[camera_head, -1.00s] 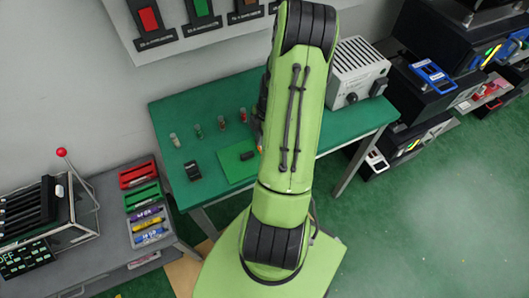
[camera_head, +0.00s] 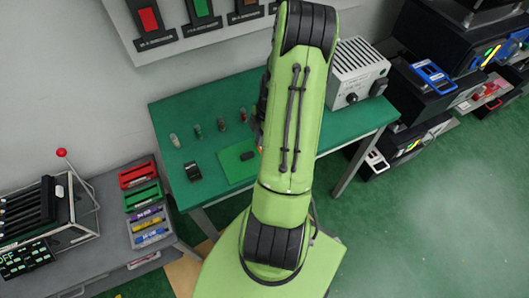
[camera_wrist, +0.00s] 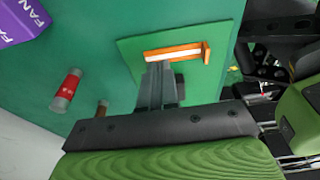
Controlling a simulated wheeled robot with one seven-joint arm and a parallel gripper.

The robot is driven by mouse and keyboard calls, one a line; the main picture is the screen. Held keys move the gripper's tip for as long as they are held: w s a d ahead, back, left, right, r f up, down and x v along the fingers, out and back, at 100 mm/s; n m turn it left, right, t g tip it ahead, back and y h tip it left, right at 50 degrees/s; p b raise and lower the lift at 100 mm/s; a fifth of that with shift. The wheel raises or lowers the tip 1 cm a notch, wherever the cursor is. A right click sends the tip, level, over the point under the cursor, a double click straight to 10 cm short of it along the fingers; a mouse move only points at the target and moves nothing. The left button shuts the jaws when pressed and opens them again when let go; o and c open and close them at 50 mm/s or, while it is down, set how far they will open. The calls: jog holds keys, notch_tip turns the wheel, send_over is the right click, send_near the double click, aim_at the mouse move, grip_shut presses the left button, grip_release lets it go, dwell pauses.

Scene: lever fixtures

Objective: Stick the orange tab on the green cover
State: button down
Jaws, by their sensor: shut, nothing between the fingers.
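In the wrist view, an orange tab (camera_wrist: 174,52) with a pale strip along it and a raised right end appears to lie on a light green flat square panel (camera_wrist: 218,36), the likely green cover. The panel also shows on the table in the head view (camera_head: 234,174), partly hidden by my arm. My gripper (camera_wrist: 158,68) is shut and empty, its fingertips close to the tab's long near edge. Whether they touch the tab I cannot tell. In the head view my arm hides the gripper and most of the tab. A small dark block (camera_head: 247,156) sits on the panel.
The green table (camera_head: 200,108) holds several small cylinders (camera_head: 198,131), a black holder (camera_head: 192,171) and a grey box with knobs (camera_head: 355,72). In the wrist view a red-and-clear cylinder (camera_wrist: 67,90) and a purple block (camera_wrist: 22,20) are at the left.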

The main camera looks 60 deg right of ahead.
jog(key=shift+f+b, duration=0.75)
jog(key=shift+f, duration=0.05)
dwell(0.4)
dwell(0.4)
notch_tip(320, 180, up, 7)
jog(key=p, duration=0.4)
jog(key=shift+p, duration=0.35)
jog(key=shift+r, duration=0.15)
